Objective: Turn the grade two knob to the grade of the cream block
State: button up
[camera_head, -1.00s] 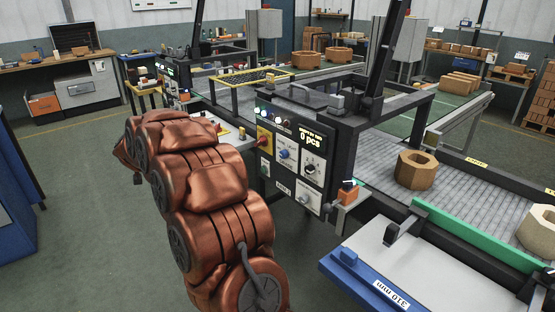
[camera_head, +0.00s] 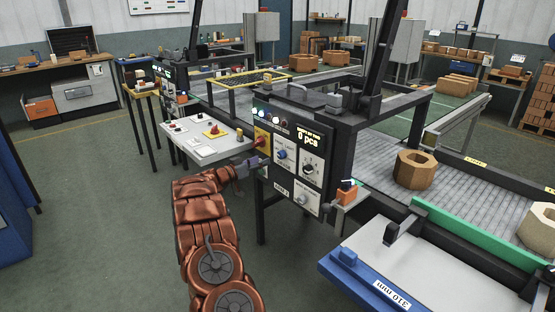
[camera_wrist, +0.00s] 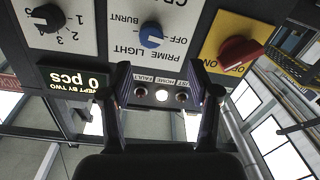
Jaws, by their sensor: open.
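The blue knob (camera_head: 281,154) is on the control panel, and I take it as the grade two knob. A label that seems to read GRADE 2 (camera_head: 282,190) is below it. In the wrist view, upside down, the blue knob (camera_wrist: 150,35) has PRIME, LIGHT, BURNT and OFF around it; its pointer is unclear. My gripper (camera_head: 248,170) is just left of the panel, partly hidden by my arm. In the wrist view my gripper (camera_wrist: 160,68) is open and empty, the knob beyond its fingertips. The cream block (camera_head: 540,226) stands on the conveyor at the right edge, partly cut off.
A black numbered knob (camera_head: 308,168) is right of the blue one, and a red knob on yellow (camera_wrist: 238,52) is on its other side. A grey knob (camera_head: 301,199) is lower. The display (camera_head: 309,138) reads 0 pcs. A tan block (camera_head: 414,170) is on the conveyor.

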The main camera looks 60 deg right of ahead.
aim_at(279, 156)
jog(key=shift+g, duration=0.3)
jog(key=shift+s+f+p+x, duration=0.1)
jog(key=shift+s+p+x, duration=0.15)
jog(key=shift+x, duration=1.15)
jog(key=shift+s+f+p+x, duration=0.1)
jog(key=shift+p+x, duration=0.25)
jog(key=shift+x, duration=1.05)
jog(key=shift+s+f+p+x, duration=0.1)
jog(key=shift+s+p+x, duration=0.15)
jog(key=shift+x, duration=1.15)
jog(key=shift+a, duration=0.15)
jog(key=c, duration=1.2)
jog(key=shift+o, duration=0.2)
